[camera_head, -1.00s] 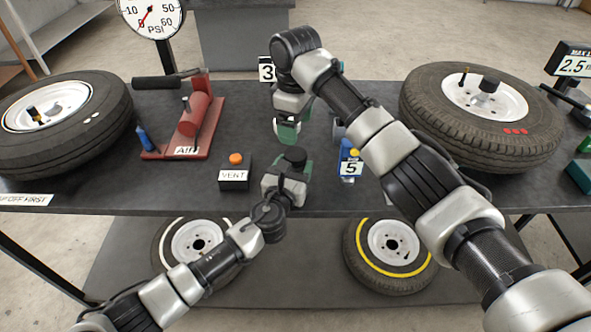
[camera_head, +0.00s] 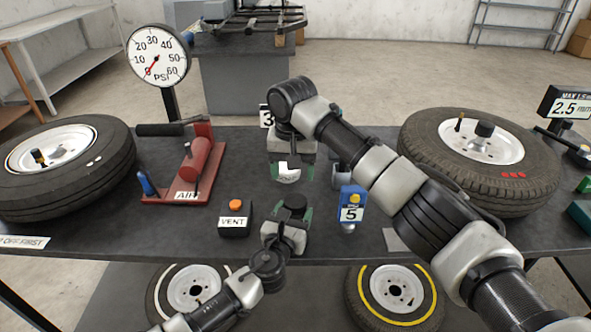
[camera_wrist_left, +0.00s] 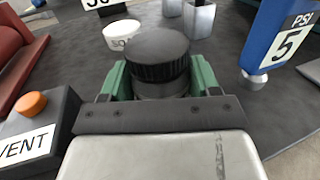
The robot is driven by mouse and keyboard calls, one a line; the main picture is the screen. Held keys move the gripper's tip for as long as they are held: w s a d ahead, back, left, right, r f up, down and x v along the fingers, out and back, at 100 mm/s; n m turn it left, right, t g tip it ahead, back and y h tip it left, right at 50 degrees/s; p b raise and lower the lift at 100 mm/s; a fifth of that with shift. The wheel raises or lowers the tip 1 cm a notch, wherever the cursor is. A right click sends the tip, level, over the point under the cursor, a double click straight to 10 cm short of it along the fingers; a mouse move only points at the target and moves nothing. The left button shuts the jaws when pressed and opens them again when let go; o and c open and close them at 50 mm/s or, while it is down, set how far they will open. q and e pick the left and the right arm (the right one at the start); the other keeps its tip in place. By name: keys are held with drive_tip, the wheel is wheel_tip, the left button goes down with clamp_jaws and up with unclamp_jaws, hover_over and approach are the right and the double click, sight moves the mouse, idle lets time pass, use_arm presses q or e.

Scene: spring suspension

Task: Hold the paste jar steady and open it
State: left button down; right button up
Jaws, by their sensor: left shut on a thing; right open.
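The paste jar (camera_head: 294,201) has a round black lid with a ridged edge; the lid sits on the jar. In the left wrist view the jar (camera_wrist_left: 158,55) stands between the green fingers. My left gripper (camera_head: 287,228) is shut on the jar, near the table's front edge. The jar's lower body is hidden. My right gripper (camera_head: 291,170) points down with green fingers apart, behind the jar. A white, marked round thing (camera_head: 288,174) shows between or behind those fingers; I cannot tell which. In the left wrist view a white tub (camera_wrist_left: 122,35) stands on the table.
An orange-buttoned VENT box (camera_head: 235,218) stands left of the jar. A blue number 5 holder (camera_head: 351,205) stands to the right. A red AIR pump (camera_head: 190,175) and a tyre (camera_head: 60,165) are left; another tyre (camera_head: 480,150) is right.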

sight(295, 200)
drive_tip(key=m, duration=0.4)
drive_tip(key=shift+d, duration=0.1)
drive_tip(key=m, duration=0.9)
drive_tip(key=shift+d+m, duration=0.15)
drive_tip(key=shift+m, duration=0.15)
drive_tip(key=m, duration=0.3)
drive_tip(key=shift+f, duration=0.2)
use_arm(q)
drive_tip(key=shift+f, duration=0.1)
use_arm(e)
drive_tip(key=shift+m, duration=0.3)
drive_tip(key=shift+f, duration=3.9)
